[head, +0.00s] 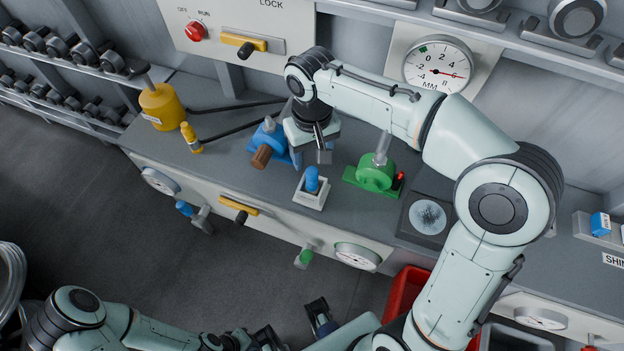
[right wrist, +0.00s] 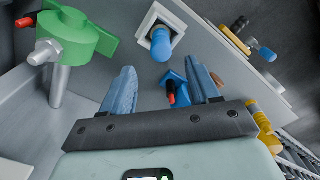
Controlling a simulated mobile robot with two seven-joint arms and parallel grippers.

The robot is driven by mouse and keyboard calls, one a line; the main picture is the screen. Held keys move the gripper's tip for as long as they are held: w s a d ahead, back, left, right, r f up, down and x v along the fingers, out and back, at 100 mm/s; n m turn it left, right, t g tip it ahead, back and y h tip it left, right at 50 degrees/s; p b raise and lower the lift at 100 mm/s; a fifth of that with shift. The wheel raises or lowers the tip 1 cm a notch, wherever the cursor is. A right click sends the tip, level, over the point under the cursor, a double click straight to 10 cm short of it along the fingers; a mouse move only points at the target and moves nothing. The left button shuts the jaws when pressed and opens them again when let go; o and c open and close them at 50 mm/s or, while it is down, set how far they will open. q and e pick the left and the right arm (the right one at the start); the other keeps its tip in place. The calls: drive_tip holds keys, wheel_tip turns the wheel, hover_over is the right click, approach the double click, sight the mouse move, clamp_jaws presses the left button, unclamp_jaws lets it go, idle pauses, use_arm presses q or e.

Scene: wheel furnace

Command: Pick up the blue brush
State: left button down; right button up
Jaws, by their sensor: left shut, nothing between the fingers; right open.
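A blue, round-ended handle, which I take to be the blue brush (head: 312,179), stands in a square white holder (head: 309,197) on the grey bench. Only its upper part shows; the rest is hidden in the holder. In the right wrist view the blue brush (right wrist: 161,45) lies beyond the fingertips, between their lines. My right gripper (head: 323,152) is open and empty, just behind and above the brush, not touching it. Its fingers also show apart in the right wrist view (right wrist: 165,75). My left gripper (head: 268,338) is shut and empty, low at the bottom edge, away from the bench.
A blue fixture with a brown knob (head: 264,150) stands left of the holder. A green fixture (head: 376,174) with a red tip stands to its right, close to my right arm. A yellow can (head: 162,106) is further left. A red bin (head: 405,292) is below the bench front.

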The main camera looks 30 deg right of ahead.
sight(312, 171)
wheel_tip(312, 171, down, 4)
drive_tip(key=shift+r, duration=0.1)
drive_tip(key=shift+s+a+f+b, duration=0.1)
drive_tip(key=shift+f+b, duration=0.2)
drive_tip(key=shift+f, duration=1.05)
drive_tip(key=shift+s+a+f+b, duration=0.1)
drive_tip(key=shift+f+b, duration=0.2)
drive_tip(key=shift+f, duration=1)
clamp_jaws()
drive_tip(key=shift+r, duration=0.1)
